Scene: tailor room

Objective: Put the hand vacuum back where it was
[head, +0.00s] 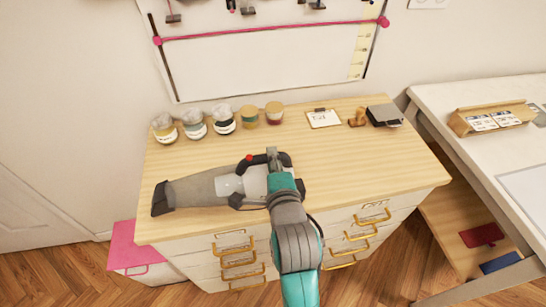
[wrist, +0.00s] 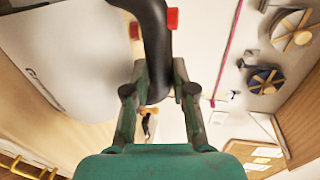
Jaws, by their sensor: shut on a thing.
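The hand vacuum (head: 195,190) has a grey body, a clear whitish middle section and a black handle with a red button. In the head view it lies lengthwise over the wooden top of the drawer cabinet (head: 335,165), its wide dark end pointing left. I cannot tell whether it touches the top. My gripper (head: 272,160) is at the vacuum's right end. In the wrist view the fingers of my gripper (wrist: 158,88) are closed around the black handle (wrist: 155,40), with the red button (wrist: 172,18) beside it. My arm hides part of the vacuum's right end.
Several jars (head: 222,120) line the cabinet's back left edge. A clipboard (head: 323,118), a wooden stamp (head: 357,117) and a dark pad (head: 385,115) stand at the back right. A white table (head: 450,110) is on the right. A pink bin (head: 135,245) is at left.

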